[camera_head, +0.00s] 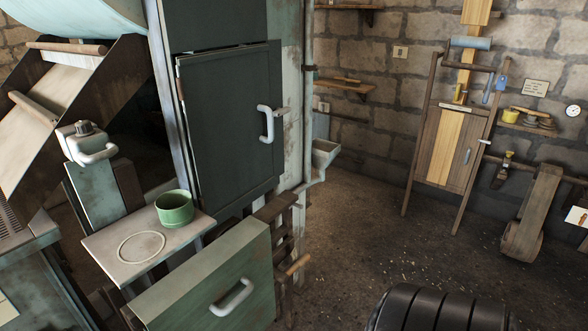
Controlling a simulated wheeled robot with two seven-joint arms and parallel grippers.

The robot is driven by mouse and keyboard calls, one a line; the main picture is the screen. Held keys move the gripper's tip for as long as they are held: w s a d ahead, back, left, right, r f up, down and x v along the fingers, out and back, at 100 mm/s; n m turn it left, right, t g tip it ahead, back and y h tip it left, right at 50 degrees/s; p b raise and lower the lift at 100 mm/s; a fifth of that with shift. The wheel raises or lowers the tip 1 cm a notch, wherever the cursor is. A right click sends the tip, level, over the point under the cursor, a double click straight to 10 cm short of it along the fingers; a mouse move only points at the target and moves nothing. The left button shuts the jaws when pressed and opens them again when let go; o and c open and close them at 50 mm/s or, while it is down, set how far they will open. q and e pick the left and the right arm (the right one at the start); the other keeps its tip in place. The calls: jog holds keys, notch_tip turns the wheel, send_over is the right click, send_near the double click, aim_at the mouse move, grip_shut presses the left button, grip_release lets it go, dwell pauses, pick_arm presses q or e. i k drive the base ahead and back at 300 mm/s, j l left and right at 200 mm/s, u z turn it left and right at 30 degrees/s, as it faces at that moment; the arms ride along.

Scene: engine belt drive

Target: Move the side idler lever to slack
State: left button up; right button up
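Neither of my grippers shows in the head view. I cannot tell for certain which part is the side idler lever. At the right wall a brown, strap-like loop (534,208) slants down to a rounded lower end at the floor.
A tall dark green cabinet door (228,122) with a pale handle stands left of centre. A green cup (174,208) sits on a pale shelf (103,241) above a green drawer front (215,290). The middle floor is clear.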

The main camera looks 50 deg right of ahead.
aim_at(279, 276)
jog(key=z, duration=1.55)
